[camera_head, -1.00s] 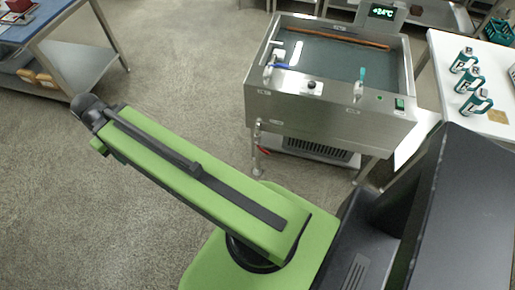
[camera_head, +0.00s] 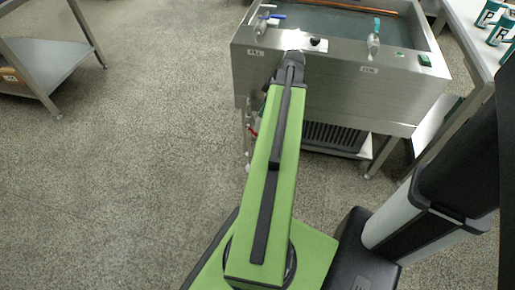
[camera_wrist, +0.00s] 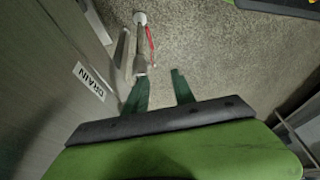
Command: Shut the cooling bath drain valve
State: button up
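The cooling bath (camera_head: 330,79) is a steel tank on legs in front of me. Its drain pipe (camera_head: 247,133) hangs at the front left corner, with a bit of the red valve handle (camera_head: 254,132) showing. In the wrist view, the DRAIN label (camera_wrist: 88,81) is on the steel panel at left. The drain pipe (camera_wrist: 140,63) and red handle (camera_wrist: 150,38) lie just beyond my gripper (camera_wrist: 160,76). The handle runs roughly along the pipe. My two dark green fingers are apart with nothing visibly between them. The pipe's near end appears by the left fingertip; contact is unclear.
Blue-handled (camera_head: 272,16) and teal-handled (camera_head: 375,25) taps sit on the bath's rim. A side table (camera_head: 468,30) with labelled bottles (camera_head: 490,13) stands at right. A steel shelf table (camera_head: 45,62) is at left. The floor between is clear.

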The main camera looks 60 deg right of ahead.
jog(key=s+d+f, duration=0.2)
jog(key=s, duration=0.2)
jog(key=shift+t, duration=0.3)
jog(key=b+x, duration=1.6)
jog(key=x, duration=0.1)
jog(key=shift+w+d, duration=0.15)
jog(key=shift+w, duration=0.15)
jog(key=c, duration=0.7)
grip_shut()
